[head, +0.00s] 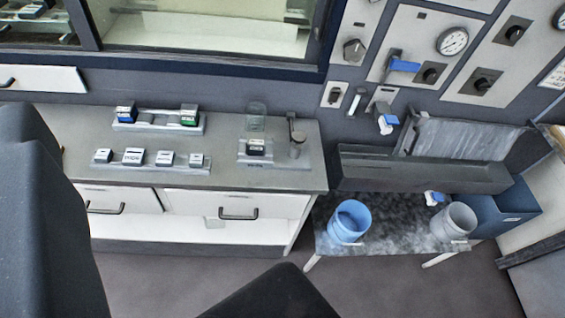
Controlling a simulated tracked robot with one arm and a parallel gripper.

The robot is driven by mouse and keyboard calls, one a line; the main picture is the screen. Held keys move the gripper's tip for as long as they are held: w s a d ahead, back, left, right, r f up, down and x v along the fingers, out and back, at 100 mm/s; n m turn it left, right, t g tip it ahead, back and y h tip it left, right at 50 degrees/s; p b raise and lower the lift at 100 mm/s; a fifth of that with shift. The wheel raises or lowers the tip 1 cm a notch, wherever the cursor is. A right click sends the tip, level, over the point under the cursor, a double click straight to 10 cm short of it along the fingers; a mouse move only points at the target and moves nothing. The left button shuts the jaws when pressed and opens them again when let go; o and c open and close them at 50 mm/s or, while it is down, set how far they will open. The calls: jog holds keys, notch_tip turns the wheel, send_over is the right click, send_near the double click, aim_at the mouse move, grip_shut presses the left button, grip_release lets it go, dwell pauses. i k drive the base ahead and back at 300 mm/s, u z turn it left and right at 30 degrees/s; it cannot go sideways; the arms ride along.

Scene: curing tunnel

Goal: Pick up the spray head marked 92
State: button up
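No marking 92 is legible, and I cannot tell which piece is the spray head. Several small grey blocks with dark labels, such as this one (133,157), sit in a row on a front tray (185,168). Another dark-labelled block (256,147) sits in a fixture at the counter's right. Large dark parts of mine fill the left edge and bottom middle. They are apart from all these objects; my fingertips cannot be made out.
A low table at right holds a blue bucket (349,221), a grey bucket (455,224) and a small blue-and-white piece (434,198). A dark trough (420,172) sits behind them. The wall panel carries knobs and a gauge (452,41). Floor in front is clear.

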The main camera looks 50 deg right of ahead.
aim_at(257, 140)
jog(key=k, duration=0.7)
jog(key=z, duration=0.75)
jog(key=i, duration=1.3)
jog(key=z, duration=0.8)
